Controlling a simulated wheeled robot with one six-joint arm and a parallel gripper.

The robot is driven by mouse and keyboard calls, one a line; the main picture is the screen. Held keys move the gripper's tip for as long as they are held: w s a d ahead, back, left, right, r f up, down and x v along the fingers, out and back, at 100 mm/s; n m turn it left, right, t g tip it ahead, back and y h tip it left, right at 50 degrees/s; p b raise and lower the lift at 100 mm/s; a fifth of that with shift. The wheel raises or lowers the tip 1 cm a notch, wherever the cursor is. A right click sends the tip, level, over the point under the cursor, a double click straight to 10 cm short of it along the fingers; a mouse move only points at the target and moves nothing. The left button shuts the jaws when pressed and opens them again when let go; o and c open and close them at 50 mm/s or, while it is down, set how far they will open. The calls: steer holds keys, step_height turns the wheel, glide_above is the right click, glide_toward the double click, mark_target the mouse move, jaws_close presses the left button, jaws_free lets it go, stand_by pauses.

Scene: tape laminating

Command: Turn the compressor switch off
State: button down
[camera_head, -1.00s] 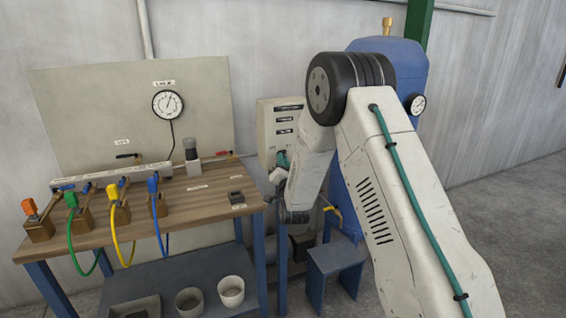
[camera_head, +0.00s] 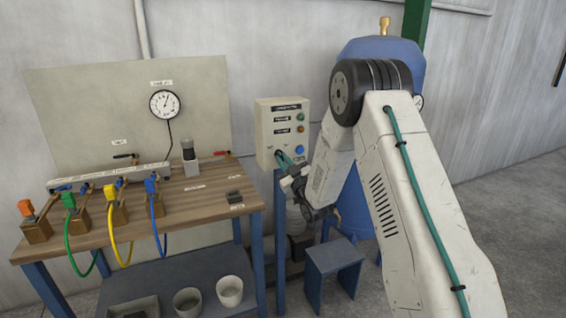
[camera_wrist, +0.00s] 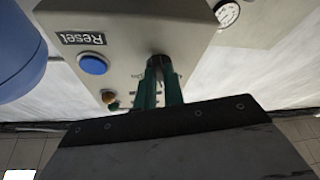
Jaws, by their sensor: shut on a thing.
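The pale control box (camera_head: 264,124) stands on a post right of the workbench. A dark switch knob (camera_wrist: 159,61) shows on its face in the wrist view, between the tips of my green gripper fingers (camera_wrist: 159,82). My gripper (camera_head: 284,158) is shut on this knob at the lower left of the box in the head view. The fingers hide much of the knob, so I cannot tell its position. A blue button (camera_head: 299,150) sits to the right; it shows with an upside-down "Reset" label in the wrist view (camera_wrist: 93,63).
The wooden workbench (camera_head: 195,208) with colored hoses is at the left. The blue compressor tank (camera_head: 385,55) is behind my arm, and a small blue stool (camera_head: 335,256) stands below. Green and orange lamps (camera_head: 300,118) are on the upper box face.

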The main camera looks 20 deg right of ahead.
steer(key=n+y, duration=0.1)
steer(key=n, duration=0.1)
steer(key=n+g+y, duration=0.1)
steer(key=n, duration=0.3)
steer(key=shift+d+r+n+g+y, duration=0.15)
steer(key=shift+d+n+g+y, duration=0.15)
steer(key=shift+y, duration=0.1)
steer(key=shift+a+n, duration=0.1)
steer(key=shift+n, duration=0.2)
steer(key=c, duration=1.5)
jaws_free()
steer(key=v, duration=0.7)
steer(key=shift+s, duration=0.3)
